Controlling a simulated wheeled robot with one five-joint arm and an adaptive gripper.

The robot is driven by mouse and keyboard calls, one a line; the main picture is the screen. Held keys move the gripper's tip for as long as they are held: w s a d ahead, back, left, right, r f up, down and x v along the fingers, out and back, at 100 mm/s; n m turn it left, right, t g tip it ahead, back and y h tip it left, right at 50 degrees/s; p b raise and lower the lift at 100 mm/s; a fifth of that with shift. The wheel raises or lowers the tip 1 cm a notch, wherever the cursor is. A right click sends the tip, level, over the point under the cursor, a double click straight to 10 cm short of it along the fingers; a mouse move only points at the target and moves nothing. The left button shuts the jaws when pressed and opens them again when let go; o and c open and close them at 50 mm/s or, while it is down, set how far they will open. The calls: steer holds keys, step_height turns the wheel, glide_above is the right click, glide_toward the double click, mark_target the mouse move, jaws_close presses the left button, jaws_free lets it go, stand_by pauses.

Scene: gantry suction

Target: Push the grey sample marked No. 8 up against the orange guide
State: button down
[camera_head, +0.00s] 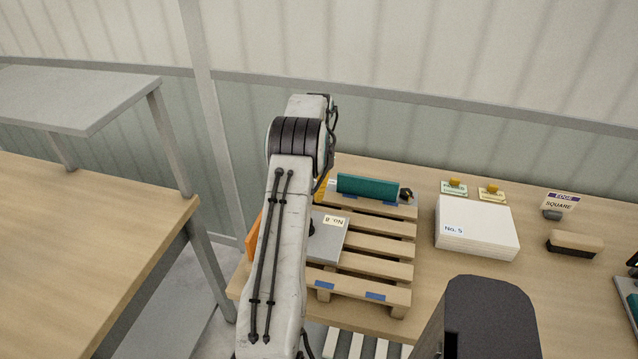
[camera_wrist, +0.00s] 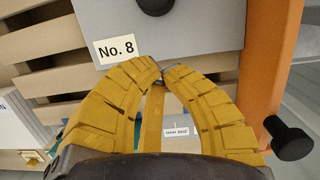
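The grey sample (camera_head: 329,246) lies on the wooden pallet, partly hidden behind my arm in the head view. In the wrist view the sample (camera_wrist: 205,35) shows its No. 8 label and a black knob. The orange guide (camera_wrist: 266,65) runs along its right side there; their edges look very close, but I cannot tell whether they touch. In the head view only a bit of the guide (camera_head: 252,238) shows left of my arm. My yellow gripper (camera_wrist: 162,72) has its fingertips together at the sample's near edge, beside the label, holding nothing visible.
The slatted pallet (camera_head: 384,245) stands on the wooden table. A teal roll (camera_head: 367,187) lies at its back. A white stack marked No. 5 (camera_head: 475,228) is to the right, with a brush (camera_head: 574,243) beyond. A black knob (camera_wrist: 290,138) sticks out beside the guide.

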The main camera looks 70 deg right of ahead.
steer(key=shift+w+d+p, duration=0.2)
steer(key=shift+d+p, duration=0.35)
steer(key=shift+d, duration=1.65)
steer(key=shift+d, duration=0.1)
